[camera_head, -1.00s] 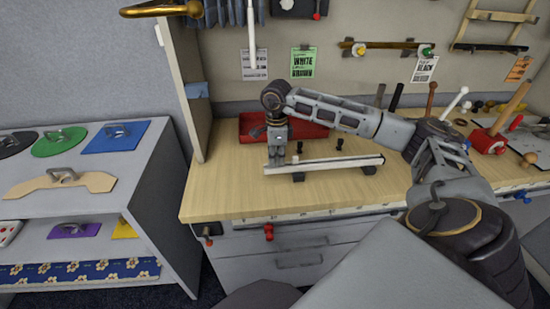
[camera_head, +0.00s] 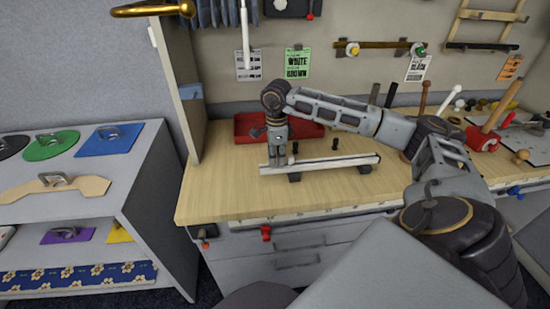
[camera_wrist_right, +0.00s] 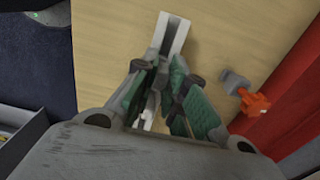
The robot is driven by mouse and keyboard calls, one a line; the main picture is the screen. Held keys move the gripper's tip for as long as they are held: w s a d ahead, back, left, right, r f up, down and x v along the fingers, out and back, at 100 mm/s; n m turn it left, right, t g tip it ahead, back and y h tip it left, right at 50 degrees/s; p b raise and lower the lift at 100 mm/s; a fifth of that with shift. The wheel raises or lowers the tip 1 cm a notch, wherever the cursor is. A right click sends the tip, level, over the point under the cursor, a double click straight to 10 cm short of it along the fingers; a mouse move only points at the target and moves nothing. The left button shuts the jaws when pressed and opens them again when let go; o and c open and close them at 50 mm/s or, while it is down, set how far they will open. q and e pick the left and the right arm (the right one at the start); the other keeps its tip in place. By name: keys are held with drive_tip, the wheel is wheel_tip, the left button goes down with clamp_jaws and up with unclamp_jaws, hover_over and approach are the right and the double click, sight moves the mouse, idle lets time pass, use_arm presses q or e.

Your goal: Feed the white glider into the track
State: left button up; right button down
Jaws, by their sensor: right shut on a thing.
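The white track (camera_head: 340,162) is a long narrow rail on small dark feet on the wooden worktop. In the right wrist view its left end (camera_wrist_right: 177,28) shows a dark slot and runs under my fingers. My right gripper (camera_head: 277,160) points down over the track near that left end; it also fills the middle of the right wrist view (camera_wrist_right: 160,100). Its fingers are closed around the white glider, which they mostly hide. I cannot tell whether the glider sits in the slot. My left gripper is not in view.
Small dark pieces (camera_head: 333,143) stand behind the track, near a red tray (camera_head: 243,127). A grey and orange piece (camera_wrist_right: 248,98) stands beside the track. A green card (camera_head: 297,63) hangs on the back panel. The worktop in front is clear.

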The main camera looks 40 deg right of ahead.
drive_tip(key=shift+s+d, duration=0.3)
drive_tip(key=shift+d, duration=0.15)
drive_tip(key=c, duration=1.4)
unclamp_jaws()
drive_tip(key=shift+r, duration=6)
wheel_tip(320, 180, up, 9)
drive_tip(key=p, duration=0.9)
drive_tip(key=shift+r+p, duration=0.45)
drive_tip(key=shift+r, duration=0.15)
